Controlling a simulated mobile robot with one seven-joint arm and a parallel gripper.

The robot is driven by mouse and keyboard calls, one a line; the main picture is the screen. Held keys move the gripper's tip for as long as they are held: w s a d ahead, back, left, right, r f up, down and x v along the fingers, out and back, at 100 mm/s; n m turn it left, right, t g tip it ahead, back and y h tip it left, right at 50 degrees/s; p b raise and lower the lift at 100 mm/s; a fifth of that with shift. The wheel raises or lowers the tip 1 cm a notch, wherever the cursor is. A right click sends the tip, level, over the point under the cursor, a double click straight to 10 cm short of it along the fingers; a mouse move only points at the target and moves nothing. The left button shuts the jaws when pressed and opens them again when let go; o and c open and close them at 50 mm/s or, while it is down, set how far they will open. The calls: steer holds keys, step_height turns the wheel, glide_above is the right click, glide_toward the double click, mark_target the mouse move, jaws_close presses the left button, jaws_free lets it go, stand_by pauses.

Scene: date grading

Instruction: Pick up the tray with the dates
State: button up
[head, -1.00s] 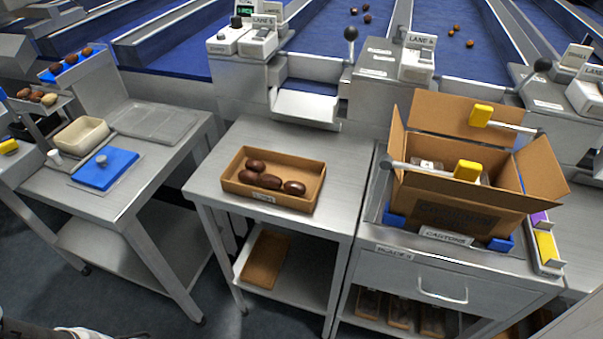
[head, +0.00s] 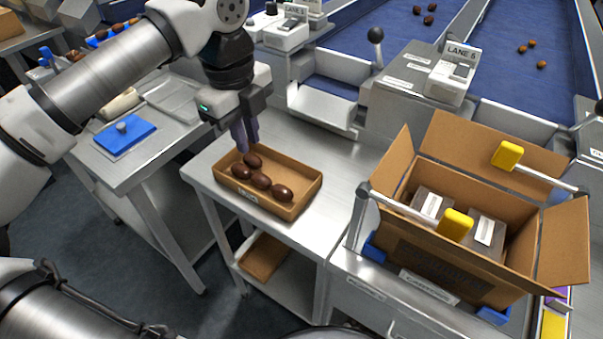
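The tray (head: 292,211) is a shallow brown cardboard box on the middle steel table. Several dark brown dates (head: 261,181) lie in it, grouped toward its left and middle. My gripper (head: 244,148) points down at the tray's back left side, its dark fingertips near the left end of the back wall. The fingers look close together from this angle, and the gap between them is not clear. I cannot tell whether the fingertips touch the wall. No tray wall or date is visibly held.
An open carton (head: 447,240) with packed boxes stands on the right bench, flaps out, with yellow-ended bars (head: 455,223). A metal chute (head: 325,103) is behind the tray. The table right of the tray is clear.

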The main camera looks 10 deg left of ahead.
steer(key=p, duration=0.1)
glide_above(247, 190)
steer(key=shift+n+g+y, duration=0.3)
step_height(247, 190, down, 9)
steer(key=shift+d+r, duration=0.1)
steer(key=shift+r, duration=0.1)
steer(key=shift+f+p, duration=1.15)
steer(key=shift+f, duration=1.7)
jaws_close()
steer(key=shift+w+r, duration=0.1)
steer(key=shift+r, duration=0.05)
